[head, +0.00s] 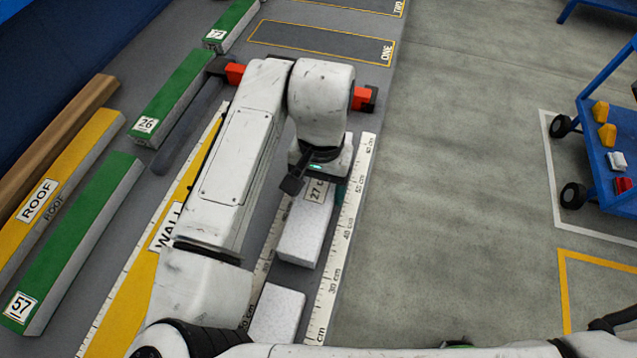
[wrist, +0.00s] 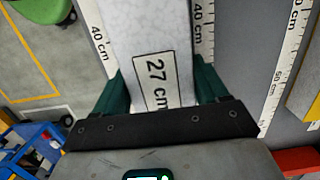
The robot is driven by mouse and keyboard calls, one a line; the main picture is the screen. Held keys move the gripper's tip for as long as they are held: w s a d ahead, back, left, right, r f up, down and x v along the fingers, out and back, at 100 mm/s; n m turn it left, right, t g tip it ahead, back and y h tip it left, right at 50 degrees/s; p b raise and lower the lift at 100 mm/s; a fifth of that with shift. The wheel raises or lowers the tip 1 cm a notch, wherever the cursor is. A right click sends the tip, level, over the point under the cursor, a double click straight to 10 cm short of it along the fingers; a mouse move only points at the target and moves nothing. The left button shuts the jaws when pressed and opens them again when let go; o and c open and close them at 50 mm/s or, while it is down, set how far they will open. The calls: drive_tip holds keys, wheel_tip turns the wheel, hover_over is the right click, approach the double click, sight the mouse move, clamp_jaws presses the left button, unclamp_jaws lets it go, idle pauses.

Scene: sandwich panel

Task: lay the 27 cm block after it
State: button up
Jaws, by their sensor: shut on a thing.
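The white 27 cm block (head: 303,235) is between the jaws of my gripper (head: 317,188). Its label also shows in the wrist view (wrist: 157,82), with a green jaw against each side. The block is in the lane between two printed rulers, with its near end around the 30 cm mark of the right ruler (head: 335,275). Another white block (head: 277,315) lies nearer in the same lane, with a narrow gap between the two. Whether the held block touches the surface I cannot tell. Its far end is hidden under my gripper.
Left of the lane lies a yellow WALL panel (head: 140,285), partly behind my arm. Green blocks marked 57 (head: 80,235) and 26 (head: 175,95), a yellow ROOF piece (head: 75,140) and a brown beam (head: 55,135) lie further left. The floor (head: 460,180) at right is clear up to a blue cart (head: 610,130).

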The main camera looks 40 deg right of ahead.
drive_tip(key=shift+f, duration=0.5)
drive_tip(key=o, duration=1.1)
drive_tip(key=r, duration=0.7)
drive_tip(key=d+r, duration=0.1)
drive_tip(key=r, duration=0.2)
drive_tip(key=shift+w+r+p, duration=0.35)
drive_tip(key=shift+w, duration=0.05)
drive_tip(key=shift+d, duration=0.1)
